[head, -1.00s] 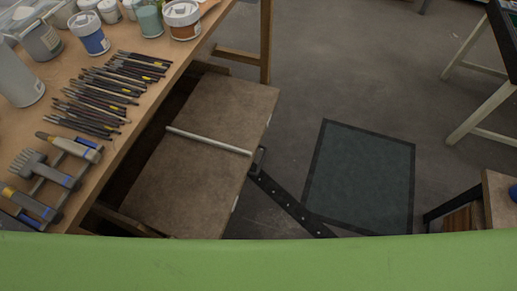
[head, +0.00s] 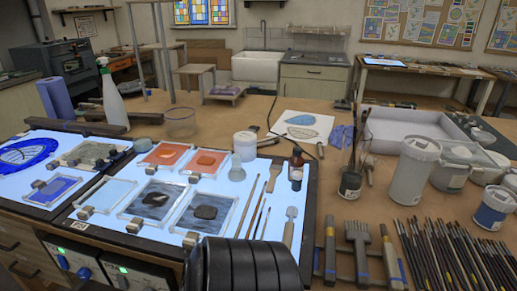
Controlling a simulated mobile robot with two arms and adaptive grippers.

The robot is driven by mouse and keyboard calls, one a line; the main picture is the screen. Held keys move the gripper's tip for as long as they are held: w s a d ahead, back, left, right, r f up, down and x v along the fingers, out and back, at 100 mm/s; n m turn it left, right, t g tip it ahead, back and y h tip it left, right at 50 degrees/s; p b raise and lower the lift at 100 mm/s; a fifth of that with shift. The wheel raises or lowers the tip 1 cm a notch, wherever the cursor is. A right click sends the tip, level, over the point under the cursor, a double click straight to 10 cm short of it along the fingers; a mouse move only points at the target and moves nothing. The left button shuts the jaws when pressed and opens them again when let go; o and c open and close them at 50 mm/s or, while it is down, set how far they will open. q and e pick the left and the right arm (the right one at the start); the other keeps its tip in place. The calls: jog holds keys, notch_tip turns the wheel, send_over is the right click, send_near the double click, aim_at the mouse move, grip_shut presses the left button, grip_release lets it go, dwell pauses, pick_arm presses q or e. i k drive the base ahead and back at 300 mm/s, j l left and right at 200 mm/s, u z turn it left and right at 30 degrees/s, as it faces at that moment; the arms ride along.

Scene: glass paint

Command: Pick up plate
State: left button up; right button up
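On a lit light table stand several square glass panels. Two hold orange paint (head: 167,156) (head: 205,163), two hold dark patches (head: 154,200) (head: 207,212), one is pale and clear (head: 107,193), and a blue one (head: 55,190) lies at the front left. A rounded blue plate-like piece (head: 27,153) with dark line work lies flat at the far left of the light table. I cannot tell which of these is the plate. Neither gripper shows in the head view. A black ribbed part, likely my own arm, covers the table's front edge at bottom centre.
A spray bottle (head: 112,95) and blue paper roll (head: 55,98) stand behind the light table (head: 120,243). Brushes lie on its right side. Tools, a brush cup (head: 351,182), white tubs (head: 413,170) and a white tray (head: 395,126) crowd the right of the bench.

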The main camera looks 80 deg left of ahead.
aim_at(153, 205)
jog(key=k+u, duration=0.15)
jog(key=u, duration=3.1)
jog(key=z, duration=3.3)
jog(key=u, duration=3.3)
